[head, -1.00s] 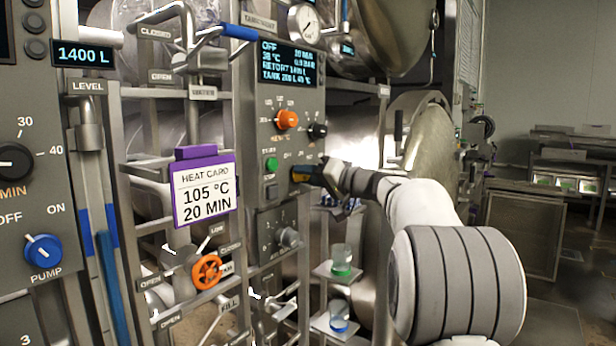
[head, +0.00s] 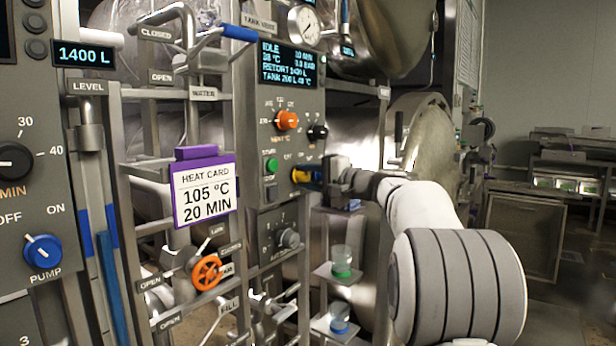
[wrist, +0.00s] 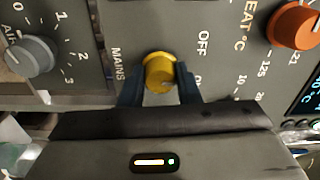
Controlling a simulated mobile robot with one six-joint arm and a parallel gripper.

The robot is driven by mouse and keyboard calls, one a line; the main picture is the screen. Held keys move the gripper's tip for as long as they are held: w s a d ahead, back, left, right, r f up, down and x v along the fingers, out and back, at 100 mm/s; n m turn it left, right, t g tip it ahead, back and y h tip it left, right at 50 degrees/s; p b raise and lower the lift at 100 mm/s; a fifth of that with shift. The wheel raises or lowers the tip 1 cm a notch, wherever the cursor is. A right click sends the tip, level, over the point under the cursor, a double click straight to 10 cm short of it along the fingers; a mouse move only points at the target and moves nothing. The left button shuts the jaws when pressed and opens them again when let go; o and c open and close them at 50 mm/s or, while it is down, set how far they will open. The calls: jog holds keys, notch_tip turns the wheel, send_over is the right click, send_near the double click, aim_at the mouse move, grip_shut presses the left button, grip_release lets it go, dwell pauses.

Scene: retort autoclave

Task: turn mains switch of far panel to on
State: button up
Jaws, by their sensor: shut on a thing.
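The far panel (head: 253,110) is the grey panel with a lit display, reading IDLE on its first line. Its mains switch is a yellow knob (wrist: 159,72) beside the printed word MAINS in the wrist view, with OFF and a partly hidden label next to it. In the head view the knob (head: 300,176) shows at the panel's lower right. My gripper (wrist: 160,82) is shut on the knob, one dark blue finger on each side. It reaches the panel from the right in the head view (head: 311,178).
Orange (head: 287,120) and black (head: 318,132) knobs and a green button (head: 271,165) sit near the mains knob. A grey knob (head: 288,238) is below. Small shelves with capped jars (head: 341,260) stand under my arm. A purple heat card (head: 203,190) hangs left.

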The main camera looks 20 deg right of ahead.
jog(key=shift+m+p, duration=0.55)
jog(key=shift+m, duration=1.45)
jog(key=o, duration=1)
jog(key=b+v, duration=0.1)
jog(key=v, duration=0.7)
jog(key=shift+a, duration=0.1)
